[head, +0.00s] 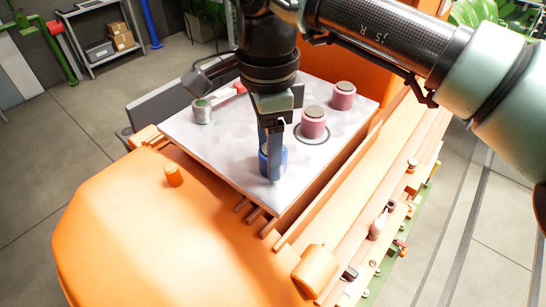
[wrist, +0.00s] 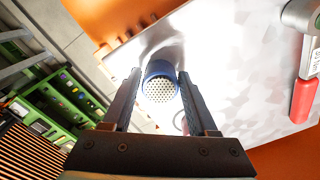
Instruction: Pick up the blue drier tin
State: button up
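The blue drier tin (head: 283,162) stands upright on the pale flat top (head: 225,150), near its front edge. In the head view my gripper (head: 274,165) points down over it, and a finger hides part of its front. In the wrist view the blue tin (wrist: 161,88), with its perforated pale lid, sits between the two fingertips of my gripper (wrist: 160,78). The fingers are open on either side of it, with what looks like a narrow gap at the left finger. Contact at the right finger cannot be told.
Two pink tins with perforated lids stand behind to the right, the nearer (head: 313,124) with a dark ring at its base, the farther (head: 343,97) behind. Orange casing (head: 130,215) surrounds the top.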

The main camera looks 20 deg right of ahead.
grip_shut()
jog(key=shift+r, duration=0.15)
